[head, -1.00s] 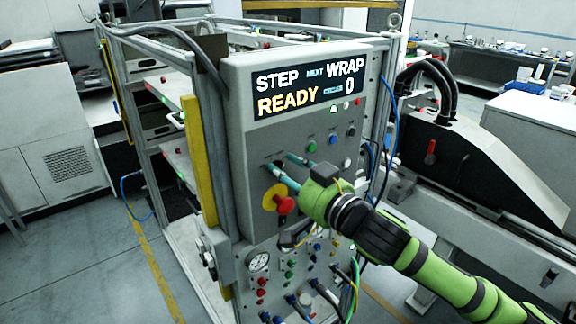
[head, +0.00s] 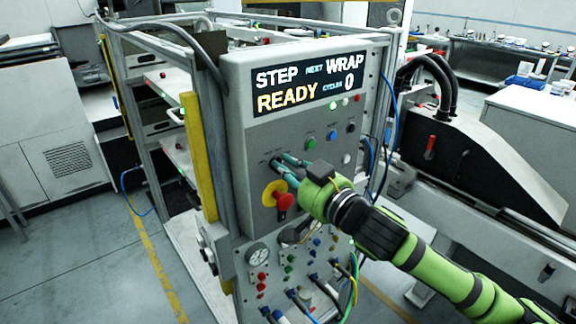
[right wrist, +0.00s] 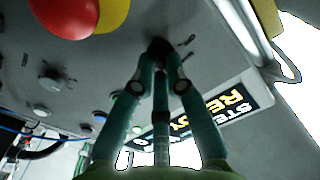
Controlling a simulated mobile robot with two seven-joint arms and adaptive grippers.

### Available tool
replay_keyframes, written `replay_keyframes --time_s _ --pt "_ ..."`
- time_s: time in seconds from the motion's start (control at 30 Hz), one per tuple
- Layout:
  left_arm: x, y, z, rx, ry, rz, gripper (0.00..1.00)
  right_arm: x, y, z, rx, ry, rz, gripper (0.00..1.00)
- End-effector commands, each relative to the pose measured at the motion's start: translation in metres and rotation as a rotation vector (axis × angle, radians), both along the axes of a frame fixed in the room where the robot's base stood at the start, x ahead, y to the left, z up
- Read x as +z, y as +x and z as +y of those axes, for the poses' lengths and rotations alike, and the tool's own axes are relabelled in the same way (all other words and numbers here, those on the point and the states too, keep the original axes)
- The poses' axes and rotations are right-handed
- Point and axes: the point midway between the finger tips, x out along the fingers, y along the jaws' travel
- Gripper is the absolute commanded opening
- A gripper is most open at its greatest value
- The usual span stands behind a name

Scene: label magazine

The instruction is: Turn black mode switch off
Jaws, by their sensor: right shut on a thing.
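The black mode switch (right wrist: 159,47) is a small dark knob on the grey control panel (head: 240,118), seen between my fingertips in the right wrist view. My right gripper (head: 279,160) reaches the panel from the right, with its teal fingers closed around the knob; it also shows in the right wrist view (right wrist: 160,58). The fingers hide most of the switch, so its exact turn position cannot be told. My left gripper is not in view.
A red mushroom button (head: 285,202) on a yellow plate sits just below the fingers. Another knob (right wrist: 52,80) is beside it in the wrist view. The display (head: 308,84) reads STEP, NEXT WRAP, READY, CYCLES 0. Coloured hose fittings and a gauge (head: 258,254) lie lower.

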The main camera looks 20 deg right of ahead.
Motion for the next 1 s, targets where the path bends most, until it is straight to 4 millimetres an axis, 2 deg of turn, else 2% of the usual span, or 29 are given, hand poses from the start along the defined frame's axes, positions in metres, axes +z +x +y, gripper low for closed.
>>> replay_keyframes --time_s 1.0 --pt "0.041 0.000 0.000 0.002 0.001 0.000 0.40 0.005 -0.002 0.004 0.000 -0.892 -0.325 0.00"
